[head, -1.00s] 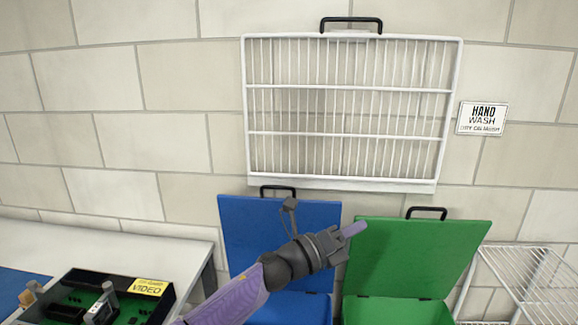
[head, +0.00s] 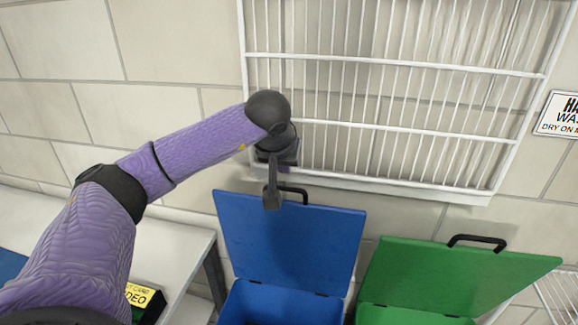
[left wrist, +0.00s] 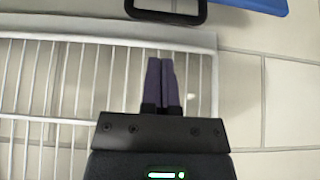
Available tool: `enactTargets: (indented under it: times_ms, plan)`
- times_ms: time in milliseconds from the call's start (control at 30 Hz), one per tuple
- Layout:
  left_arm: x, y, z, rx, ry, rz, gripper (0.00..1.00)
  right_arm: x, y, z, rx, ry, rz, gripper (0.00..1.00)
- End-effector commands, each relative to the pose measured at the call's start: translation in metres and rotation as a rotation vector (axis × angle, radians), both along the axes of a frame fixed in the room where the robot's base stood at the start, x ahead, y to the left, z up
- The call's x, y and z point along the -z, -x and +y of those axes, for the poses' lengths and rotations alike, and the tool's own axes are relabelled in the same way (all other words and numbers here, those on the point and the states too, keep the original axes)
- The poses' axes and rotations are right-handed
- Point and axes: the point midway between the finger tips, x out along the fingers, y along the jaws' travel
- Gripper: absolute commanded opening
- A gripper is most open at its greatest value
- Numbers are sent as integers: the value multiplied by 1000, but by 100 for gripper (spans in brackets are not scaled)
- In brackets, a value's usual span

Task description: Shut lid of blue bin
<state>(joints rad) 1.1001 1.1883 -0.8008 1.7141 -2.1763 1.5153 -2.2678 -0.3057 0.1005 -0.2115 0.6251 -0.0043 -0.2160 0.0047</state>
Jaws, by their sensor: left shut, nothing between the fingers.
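The blue bin (head: 285,305) stands by the wall with its lid (head: 290,240) raised, tilted back toward the wall. A black handle (head: 293,192) sits on the lid's top edge; it also shows at the top of the left wrist view (left wrist: 166,14), with a bit of blue lid (left wrist: 262,5). My left gripper (head: 287,156) is above the lid's top edge, in front of the rack's lower part, largely hidden by my own wrist. In the left wrist view its purple fingers (left wrist: 161,82) are together and empty, apart from the handle. My right gripper is out of view.
A white wire rack (head: 400,125) hangs on the wall above the bins. A green bin with its lid (head: 440,275) raised stands to the right. A white table (head: 170,255) is at the left, with a yellow-labelled box (head: 145,300) partly behind my arm.

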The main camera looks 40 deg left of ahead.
Motion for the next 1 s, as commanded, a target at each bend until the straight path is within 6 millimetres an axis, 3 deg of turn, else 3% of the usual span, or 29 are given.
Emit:
enactTargets:
  times_ms: [33, 200, 400, 1000]
  plan:
    - [13, -5, 2, 0, 4, 4, 0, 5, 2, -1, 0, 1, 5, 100]
    - [42, -22, 11, -1, 5, 2, 0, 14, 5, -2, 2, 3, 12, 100]
    - [63, -34, 17, -1, 6, 0, 0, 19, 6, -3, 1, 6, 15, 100]
    - [66, -36, 19, 0, 5, -1, 0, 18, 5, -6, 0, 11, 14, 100]
